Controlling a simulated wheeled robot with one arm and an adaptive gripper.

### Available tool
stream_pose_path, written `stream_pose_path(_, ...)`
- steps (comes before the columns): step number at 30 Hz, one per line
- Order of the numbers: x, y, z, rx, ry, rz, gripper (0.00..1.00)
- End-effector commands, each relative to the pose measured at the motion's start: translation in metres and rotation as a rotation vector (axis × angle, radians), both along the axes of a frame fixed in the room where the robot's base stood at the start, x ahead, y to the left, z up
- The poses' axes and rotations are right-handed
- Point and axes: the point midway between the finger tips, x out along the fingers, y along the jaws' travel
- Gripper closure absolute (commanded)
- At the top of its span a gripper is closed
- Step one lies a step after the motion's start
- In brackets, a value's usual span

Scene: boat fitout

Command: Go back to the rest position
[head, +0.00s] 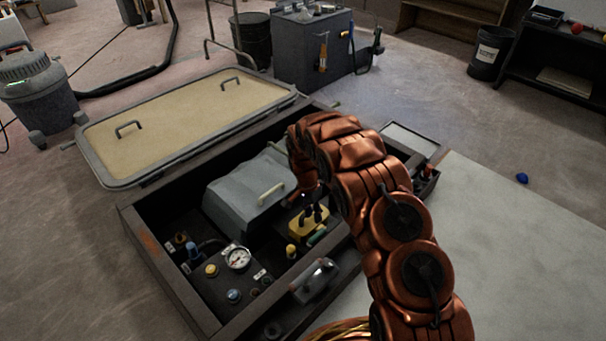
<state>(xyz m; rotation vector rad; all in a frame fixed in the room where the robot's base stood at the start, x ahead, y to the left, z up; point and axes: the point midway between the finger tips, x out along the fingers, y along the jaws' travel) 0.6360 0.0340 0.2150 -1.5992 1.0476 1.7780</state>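My copper-coloured arm rises from the bottom right of the head view and bends over the open dark box (165,272). My gripper (314,213) points down inside the box, at a small yellow block-like part (305,228). Its dark fingers are at or just above the top of this part. I cannot tell whether they touch it or how far apart they are.
The box holds a grey cover (236,196) with a pale handle, a round gauge (237,258) and several knobs. A large hatch lid (185,120) lies behind it. A vacuum (38,95) stands at far left.

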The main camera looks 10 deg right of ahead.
Motion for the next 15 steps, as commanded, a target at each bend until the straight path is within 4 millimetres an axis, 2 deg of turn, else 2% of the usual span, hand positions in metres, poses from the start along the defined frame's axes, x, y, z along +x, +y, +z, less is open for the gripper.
stream_pose_path(5, 0.0, -0.001, 0.004, 0.0, 0.0, 0.002, 0.65)
stream_pose_path(8, -0.002, -0.004, 0.025, -0.002, -0.001, 0.013, 0.65)
stream_pose_path(11, -0.007, -0.01, 0.062, -0.006, 0.002, 0.036, 0.65)
stream_pose_path(15, -0.018, -0.021, 0.128, -0.009, 0.003, 0.079, 0.65)
